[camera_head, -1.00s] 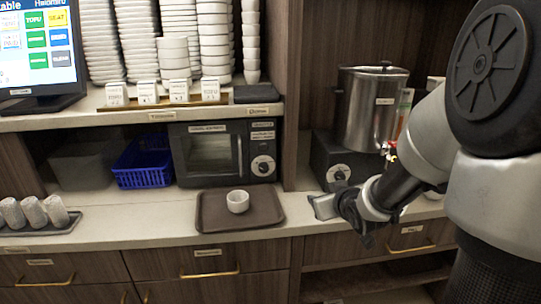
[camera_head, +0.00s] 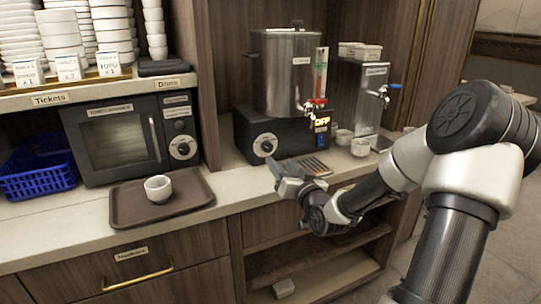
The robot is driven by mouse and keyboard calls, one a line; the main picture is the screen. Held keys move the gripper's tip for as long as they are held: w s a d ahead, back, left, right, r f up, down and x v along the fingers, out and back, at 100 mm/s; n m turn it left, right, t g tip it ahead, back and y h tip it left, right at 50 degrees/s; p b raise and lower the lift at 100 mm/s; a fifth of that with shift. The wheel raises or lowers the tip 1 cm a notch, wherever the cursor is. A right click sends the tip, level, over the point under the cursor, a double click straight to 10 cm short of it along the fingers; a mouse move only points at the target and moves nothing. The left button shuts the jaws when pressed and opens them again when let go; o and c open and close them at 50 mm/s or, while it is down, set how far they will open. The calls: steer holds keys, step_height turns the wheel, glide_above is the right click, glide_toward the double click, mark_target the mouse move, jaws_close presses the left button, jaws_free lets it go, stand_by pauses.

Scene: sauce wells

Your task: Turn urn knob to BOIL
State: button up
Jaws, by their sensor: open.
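The urn (camera_head: 287,75) is a steel cylinder on a black base, standing in an alcove right of the towel warmer. Its knob (camera_head: 265,145) is a round white-rimmed dial on the front of the base; its pointer setting is too small to read. A lit display on the base (camera_head: 322,122) appears to read OFF. A red-handled tap sticks out above it. My gripper (camera_head: 276,176) is open and empty, in front of and a little below the knob, apart from it.
A brown tray (camera_head: 125,207) with a white cup (camera_head: 158,188) sits on the counter at left. A towel warmer (camera_head: 128,140) and blue basket (camera_head: 38,168) stand behind. A second dispenser (camera_head: 358,90) with a blue-handled tap and small cups (camera_head: 360,147) are right of the urn.

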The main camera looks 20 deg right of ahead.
mark_target(268, 149)
steer(key=w+b, duration=0.1)
steer(key=w, duration=0.8)
steer(key=shift+w+d, duration=0.1)
steer(key=shift+w, duration=0.05)
steer(key=c, duration=1)
steer(key=shift+c, duration=0.2)
